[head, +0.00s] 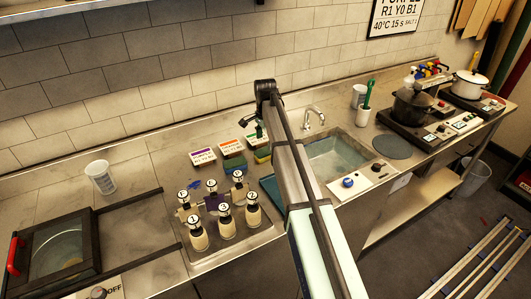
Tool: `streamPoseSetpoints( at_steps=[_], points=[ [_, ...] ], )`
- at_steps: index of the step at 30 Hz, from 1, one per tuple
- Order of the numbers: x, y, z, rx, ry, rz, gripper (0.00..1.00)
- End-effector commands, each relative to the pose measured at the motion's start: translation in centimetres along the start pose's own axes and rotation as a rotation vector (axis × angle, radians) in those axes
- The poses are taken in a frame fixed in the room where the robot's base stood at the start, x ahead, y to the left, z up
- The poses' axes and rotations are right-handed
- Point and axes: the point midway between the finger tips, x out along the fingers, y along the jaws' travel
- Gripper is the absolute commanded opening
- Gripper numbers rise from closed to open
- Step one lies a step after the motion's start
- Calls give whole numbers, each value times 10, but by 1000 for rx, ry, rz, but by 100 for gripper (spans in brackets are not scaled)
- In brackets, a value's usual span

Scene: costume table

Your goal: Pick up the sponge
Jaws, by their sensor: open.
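I cannot tell for sure which is the sponge. My gripper (257,132) is small and dark in the head view, open, above and behind the blocks near a labelled box. No held object is visible. My arm hides part of the area to the right of the blocks.
Labelled boxes (203,156) stand left of the blocks. Several numbered bottles (226,222) stand on a tray in front. The water-filled sink (338,160) and its faucet (314,117) are to the right. Pots (411,105) stand on burners farther right. A white cup (101,177) stands left.

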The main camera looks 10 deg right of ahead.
Motion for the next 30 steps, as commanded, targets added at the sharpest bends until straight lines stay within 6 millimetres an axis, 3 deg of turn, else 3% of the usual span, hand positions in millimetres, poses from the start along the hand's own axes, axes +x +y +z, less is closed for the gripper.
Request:
streamPoseSetpoints(
  at_steps=[8,19,27,30],
  points=[
    [11,2,1,0,0,1,79],
    [51,5,2,0,0,1,79],
    [56,4,2,0,1,-1,79],
    [56,4,2,0,0,-1,58]
  ],
)
